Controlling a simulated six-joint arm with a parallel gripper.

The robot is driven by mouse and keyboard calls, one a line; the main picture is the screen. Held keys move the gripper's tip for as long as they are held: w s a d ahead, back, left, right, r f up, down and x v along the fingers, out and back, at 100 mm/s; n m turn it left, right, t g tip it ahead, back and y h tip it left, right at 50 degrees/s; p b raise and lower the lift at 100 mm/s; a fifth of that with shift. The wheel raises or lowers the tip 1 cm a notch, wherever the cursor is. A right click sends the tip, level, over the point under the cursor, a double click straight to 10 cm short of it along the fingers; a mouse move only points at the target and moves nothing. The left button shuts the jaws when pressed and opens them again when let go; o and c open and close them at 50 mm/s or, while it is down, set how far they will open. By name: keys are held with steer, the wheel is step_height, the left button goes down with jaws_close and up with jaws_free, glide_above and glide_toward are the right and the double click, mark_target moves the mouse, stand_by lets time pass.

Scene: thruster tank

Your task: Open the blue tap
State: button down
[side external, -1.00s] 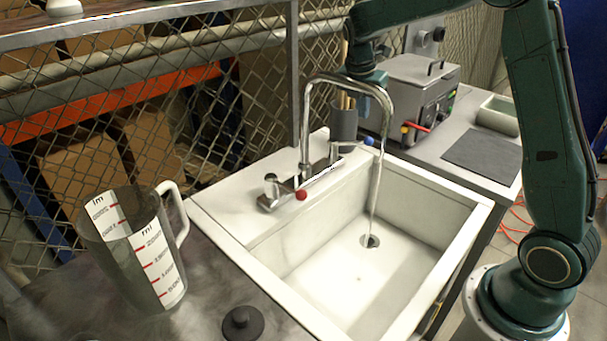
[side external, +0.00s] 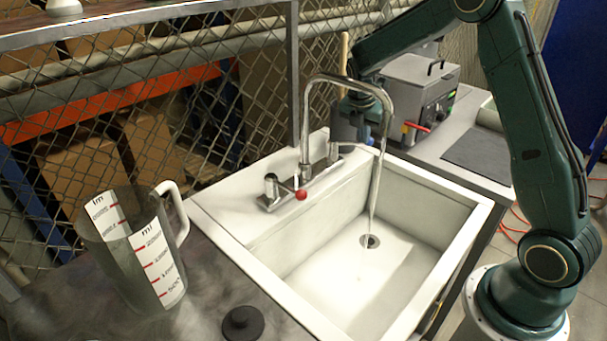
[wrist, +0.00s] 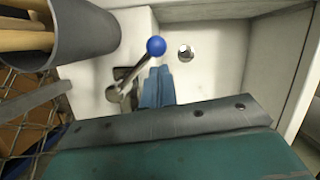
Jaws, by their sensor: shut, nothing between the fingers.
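The blue tap's lever with its round blue knob (wrist: 156,46) shows in the wrist view, angled up and to the right from its metal base (wrist: 118,92). My gripper (wrist: 160,73) is shut and empty, its blue fingers just right of the lever and below the knob; I cannot tell whether they touch it. In the side view my gripper (side external: 363,132) is lowered by the blue tap's side of the faucet (side external: 306,110) and hides the knob. A thin stream of water (side external: 374,195) runs from the spout into the white sink (side external: 420,190).
The red tap (side external: 301,194) is on the faucet's left. A grey holder with wooden sticks (wrist: 85,35) stands close to the blue tap. A measuring jug (side external: 140,250) and black stopper (side external: 241,323) are at the front left. A metal box (side external: 418,85) stands behind right.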

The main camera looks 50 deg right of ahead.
steer(key=shift+d+f, duration=0.15)
steer(key=shift+f, duration=0.4)
steer(key=shift+d, duration=0.1)
steer(key=shift+w+d+n, duration=0.55)
steer(key=shift+d+n, duration=0.15)
steer(key=shift+d, duration=0.15)
steer(key=v, duration=1)
steer(key=shift+s+t, duration=0.3)
steer(key=shift+s, duration=0.1)
steer(key=shift+r, duration=0.1)
